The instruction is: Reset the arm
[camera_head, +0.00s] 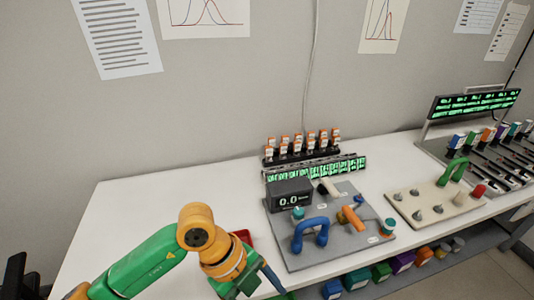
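My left arm comes in from the lower left, with a green link, an orange elbow joint and an orange wrist. Its gripper (262,284) is at the bottom edge, near the front edge of the white table (135,205). One dark blue finger shows, pointing down and right; the other finger is not clear, so I cannot tell whether the gripper is open or shut. It is left of and in front of the grey board (345,250). My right arm and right gripper are not in view.
The grey board carries a blue handle (310,232), an orange piece (351,217) and a black "0.0" display (289,195). A partly hidden red object (243,236) lies behind my wrist. A beige board (440,203) is to the right. The table's left part is clear.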

